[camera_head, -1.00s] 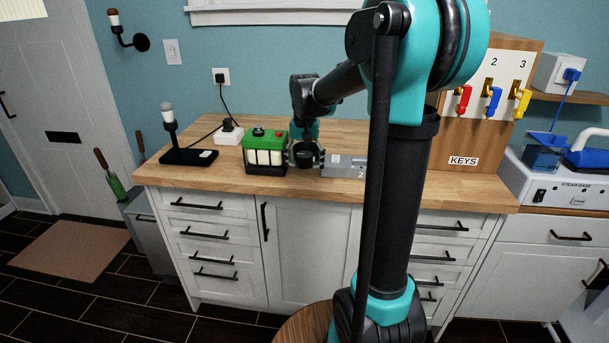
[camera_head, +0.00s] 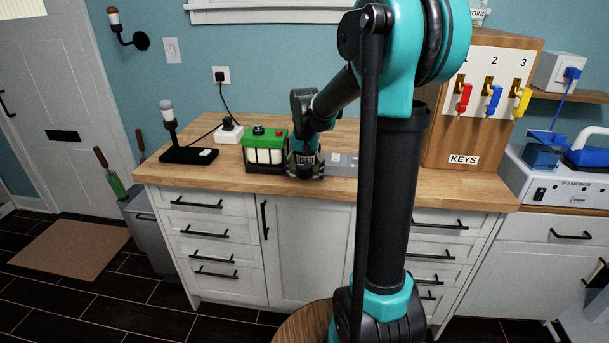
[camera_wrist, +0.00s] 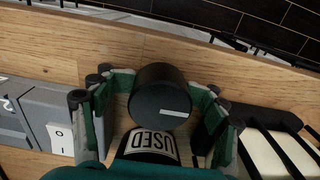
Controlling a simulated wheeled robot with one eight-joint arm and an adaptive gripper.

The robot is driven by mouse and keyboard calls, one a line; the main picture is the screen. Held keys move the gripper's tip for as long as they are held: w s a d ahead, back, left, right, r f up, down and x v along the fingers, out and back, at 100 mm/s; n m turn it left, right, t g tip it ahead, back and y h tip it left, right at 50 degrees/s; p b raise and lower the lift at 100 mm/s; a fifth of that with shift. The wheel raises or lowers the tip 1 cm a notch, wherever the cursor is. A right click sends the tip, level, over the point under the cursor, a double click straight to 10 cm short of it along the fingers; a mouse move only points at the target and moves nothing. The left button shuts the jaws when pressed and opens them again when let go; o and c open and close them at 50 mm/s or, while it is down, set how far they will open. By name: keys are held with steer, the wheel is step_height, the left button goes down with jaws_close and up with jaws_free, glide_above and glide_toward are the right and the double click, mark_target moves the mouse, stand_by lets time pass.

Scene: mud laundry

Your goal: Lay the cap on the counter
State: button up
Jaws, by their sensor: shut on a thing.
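The cap is a round black piece with a white line on its top (camera_wrist: 160,95). My gripper (camera_wrist: 160,92) is shut on it, with its green-padded fingers on either side in the wrist view. A black surface with a "USED" label (camera_wrist: 150,146) shows right beside the cap; I cannot tell whether the two are joined. In the head view my gripper (camera_head: 305,168) is low over the wooden counter (camera_head: 215,178), near its front edge, and the cap cannot be made out clearly. Whether the cap touches the counter is unclear.
A green-topped battery box (camera_head: 265,150) stands close on the left of my gripper, and a grey switch box (camera_head: 342,163) close on the right. A black lamp base (camera_head: 188,155) is further left. The key board (camera_head: 480,110) stands at the right. Bare counter lies along the front edge.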

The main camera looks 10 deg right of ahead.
mark_target(305, 165)
steer(key=o, duration=1.3)
step_height(305, 165, up, 13)
steer(key=s+d+f+n+t, duration=0.1)
steer(key=s+d+f+t, duration=0.1)
steer(key=s+f, duration=0.9)
steer(key=s+d+f+n+t, duration=0.2)
steer(key=s+f, duration=0.9)
steer(key=shift+f+n, duration=0.25)
steer(key=shift+n, duration=0.05)
